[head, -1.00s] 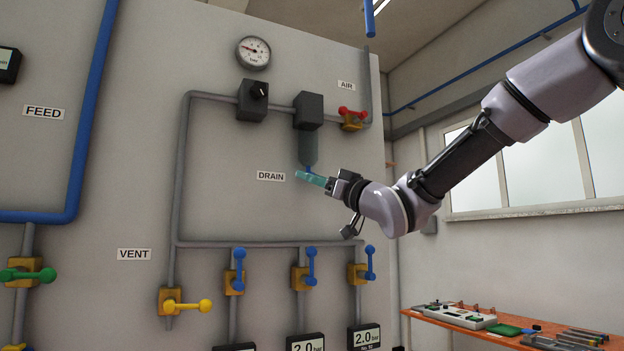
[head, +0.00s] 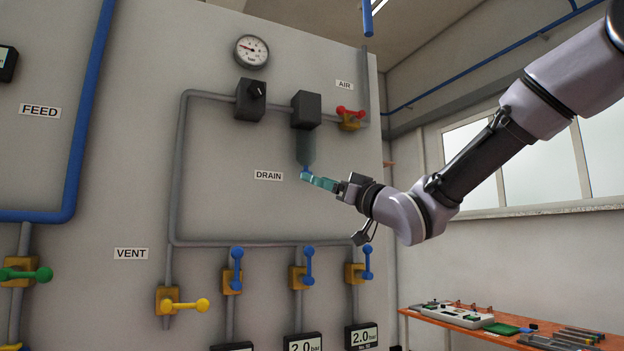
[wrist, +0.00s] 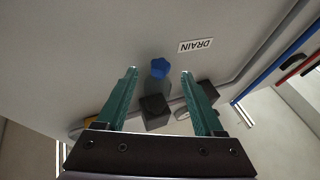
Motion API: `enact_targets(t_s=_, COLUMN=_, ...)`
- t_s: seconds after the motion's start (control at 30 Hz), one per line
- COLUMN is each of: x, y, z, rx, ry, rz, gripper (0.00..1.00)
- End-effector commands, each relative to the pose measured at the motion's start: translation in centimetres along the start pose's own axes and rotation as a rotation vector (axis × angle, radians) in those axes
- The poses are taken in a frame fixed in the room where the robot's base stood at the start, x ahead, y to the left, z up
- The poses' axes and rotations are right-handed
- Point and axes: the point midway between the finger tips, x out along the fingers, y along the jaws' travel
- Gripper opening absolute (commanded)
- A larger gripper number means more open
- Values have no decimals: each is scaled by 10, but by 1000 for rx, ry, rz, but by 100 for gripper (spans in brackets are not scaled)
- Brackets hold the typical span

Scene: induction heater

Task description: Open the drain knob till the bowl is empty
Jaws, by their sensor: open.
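The grey see-through bowl (head: 306,148) hangs under a dark block (head: 306,110) on the panel, right of the DRAIN label (head: 268,176). The blue drain knob (head: 305,169) is at its lower end. My gripper (head: 312,179), with teal fingers, is just below and right of the knob. In the wrist view, which is turned upside down, the fingers of my gripper (wrist: 159,72) are spread apart. The knob (wrist: 160,68) shows between the fingertips, with the bowl (wrist: 158,86) behind it.
A red air valve (head: 350,117) is right of the block. A gauge (head: 251,51) and a black regulator (head: 250,99) are to the upper left. Blue-handled valves (head: 309,265) line the pipe below. An orange bench (head: 460,321) stands at the lower right.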

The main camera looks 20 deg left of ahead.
Motion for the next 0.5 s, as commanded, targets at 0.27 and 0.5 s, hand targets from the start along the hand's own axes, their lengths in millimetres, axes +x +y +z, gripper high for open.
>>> enact_targets(t_s=0.27, x=-54, y=1, z=0, rx=-1, ry=0, rz=2, gripper=70)
enact_targets(t_s=0.5, x=-72, y=0, z=0, rx=0, ry=0, rz=0, gripper=70)
